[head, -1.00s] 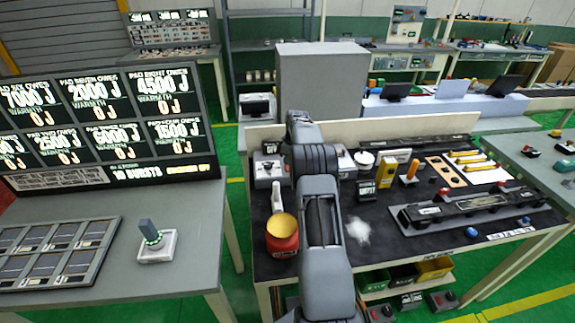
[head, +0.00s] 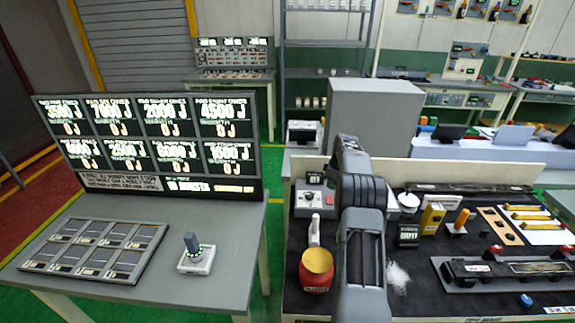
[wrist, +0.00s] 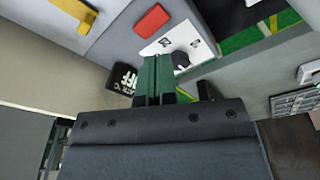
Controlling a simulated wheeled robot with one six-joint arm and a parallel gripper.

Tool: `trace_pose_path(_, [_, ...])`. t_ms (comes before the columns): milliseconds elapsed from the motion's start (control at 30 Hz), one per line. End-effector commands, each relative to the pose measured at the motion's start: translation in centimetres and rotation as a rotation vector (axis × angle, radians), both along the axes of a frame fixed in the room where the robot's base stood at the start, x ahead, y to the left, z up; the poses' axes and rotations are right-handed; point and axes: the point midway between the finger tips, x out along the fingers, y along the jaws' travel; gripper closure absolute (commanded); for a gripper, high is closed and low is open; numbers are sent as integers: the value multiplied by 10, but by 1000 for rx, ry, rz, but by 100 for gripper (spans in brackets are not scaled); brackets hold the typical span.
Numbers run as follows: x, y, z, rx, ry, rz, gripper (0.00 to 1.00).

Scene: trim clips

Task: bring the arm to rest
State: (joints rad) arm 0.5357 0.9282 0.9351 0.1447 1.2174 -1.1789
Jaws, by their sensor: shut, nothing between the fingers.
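My arm (head: 362,230) rises from the bottom of the head view over the black-topped workbench and bends at a dark joint near the bench's back edge. My gripper is hidden behind the arm there. In the wrist view my gripper (wrist: 157,62) shows as two green fingers side by side, closed together with nothing between them. Beyond the fingertips are a white panel with a dark knob (wrist: 181,60) and a black sign reading OFF (wrist: 123,80). I cannot tell the gap between the fingers and these things.
A grey box (head: 375,115) stands behind the bench. A display board (head: 150,148) and joystick (head: 196,256) are on the left table.

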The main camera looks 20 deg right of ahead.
Motion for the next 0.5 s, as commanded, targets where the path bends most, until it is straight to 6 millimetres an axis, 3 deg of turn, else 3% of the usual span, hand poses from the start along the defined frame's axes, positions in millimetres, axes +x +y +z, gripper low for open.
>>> trace_pose_path(167, [0, 0, 0, 2, 2, -20, 100])
trace_pose_path(300, [1, -2, -3, 9, 4, -145, 100])
trace_pose_path(400, [-18, 6, -34, 39, 80, -308, 100])
trace_pose_path(500, [-38, 23, -31, 44, 120, -454, 100])
